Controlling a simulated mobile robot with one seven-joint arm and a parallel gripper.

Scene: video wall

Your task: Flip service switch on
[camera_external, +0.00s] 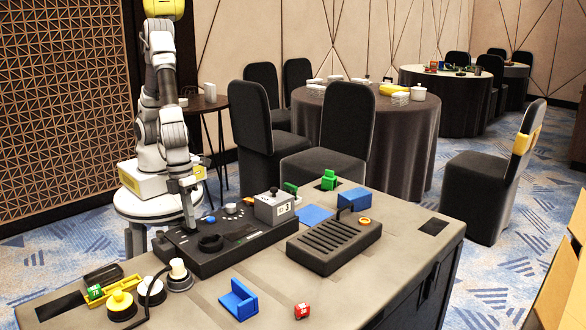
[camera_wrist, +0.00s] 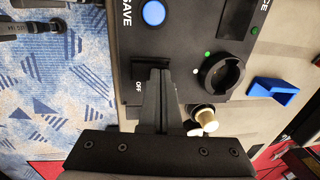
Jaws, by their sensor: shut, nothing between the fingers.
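The black control panel (camera_external: 222,243) lies on the near table, and its face also fills much of the wrist view (camera_wrist: 190,30). In the wrist view, a dark switch (camera_wrist: 147,63) sits on the panel near its edge. In the external view, my gripper (camera_external: 190,224) points down at the panel's left end. The switch cannot be made out there.
A blue button (camera_wrist: 154,13) marked "SAVE" and a round black knob (camera_wrist: 222,72) share the panel. A dark grey slotted box (camera_external: 333,245) is on the right.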

